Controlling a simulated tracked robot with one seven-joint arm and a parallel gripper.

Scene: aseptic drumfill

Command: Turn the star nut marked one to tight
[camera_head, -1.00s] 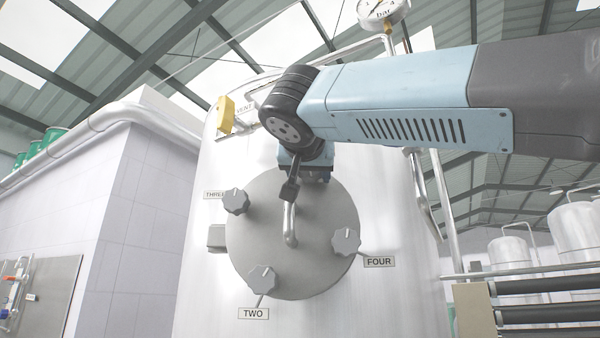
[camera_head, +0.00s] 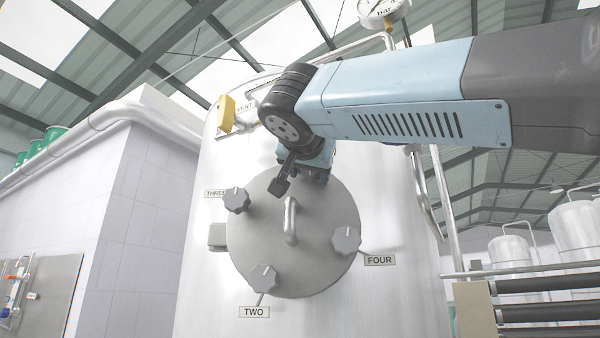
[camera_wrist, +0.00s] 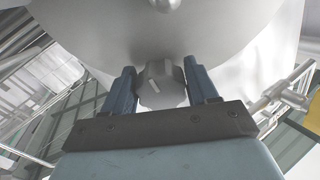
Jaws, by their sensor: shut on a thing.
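My gripper (camera_wrist: 163,88) is shut on a grey star nut (camera_wrist: 162,84) in the wrist view, with one finger on each side of it. A pale mark shows on the nut's face and sits slanted. This nut is at the upper right of the round grey lid (camera_head: 325,225), where my arm hides it and any label in the head view. Three other star nuts show there: the one by the label THREE (camera_head: 237,200), the one by TWO (camera_head: 264,278) and the one by FOUR (camera_head: 346,241).
A bent metal handle (camera_head: 290,222) stands out from the lid's middle. A yellow vent lever (camera_head: 226,114) is at the upper left of the tank and a pressure gauge (camera_head: 383,10) is above. A pipe (camera_head: 443,205) runs at the tank's right.

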